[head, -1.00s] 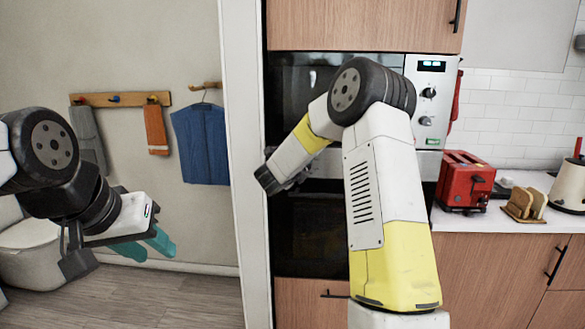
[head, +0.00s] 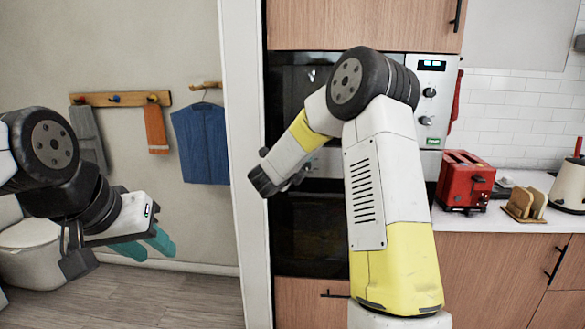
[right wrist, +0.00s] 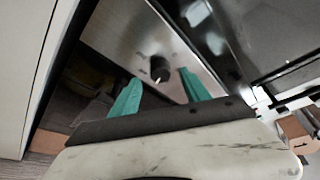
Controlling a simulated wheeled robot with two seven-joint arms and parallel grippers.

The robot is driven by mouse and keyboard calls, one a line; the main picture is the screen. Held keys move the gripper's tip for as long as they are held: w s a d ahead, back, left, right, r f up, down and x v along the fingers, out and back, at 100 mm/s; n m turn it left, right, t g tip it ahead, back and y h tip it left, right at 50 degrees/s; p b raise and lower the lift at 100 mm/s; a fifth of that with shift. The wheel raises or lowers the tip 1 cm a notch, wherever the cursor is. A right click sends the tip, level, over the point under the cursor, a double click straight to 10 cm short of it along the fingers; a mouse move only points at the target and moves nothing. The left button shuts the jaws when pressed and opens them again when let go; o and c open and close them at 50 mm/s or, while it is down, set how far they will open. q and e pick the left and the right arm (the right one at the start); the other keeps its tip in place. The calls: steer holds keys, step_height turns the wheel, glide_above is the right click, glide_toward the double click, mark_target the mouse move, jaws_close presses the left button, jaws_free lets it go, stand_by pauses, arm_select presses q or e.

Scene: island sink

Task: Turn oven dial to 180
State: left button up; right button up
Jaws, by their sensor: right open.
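The built-in oven (head: 318,225) stands behind my right arm in the head view. In the right wrist view, a dark round dial (right wrist: 160,67) with a pale mark sticks out of a steel panel. My right gripper (right wrist: 160,88) is open, with a teal finger on either side of the dial in the picture; contact cannot be told. My left gripper (head: 146,246) hangs at the left, fingers apart and empty.
A red toaster (head: 465,180), a rack with bread slices (head: 526,204) and a cream appliance (head: 570,185) stand on the counter (head: 475,221). A white wall edge (head: 245,150) is left of the oven. Clothes hang on the left wall.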

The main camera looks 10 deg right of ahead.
steer(key=shift+v, duration=2.3)
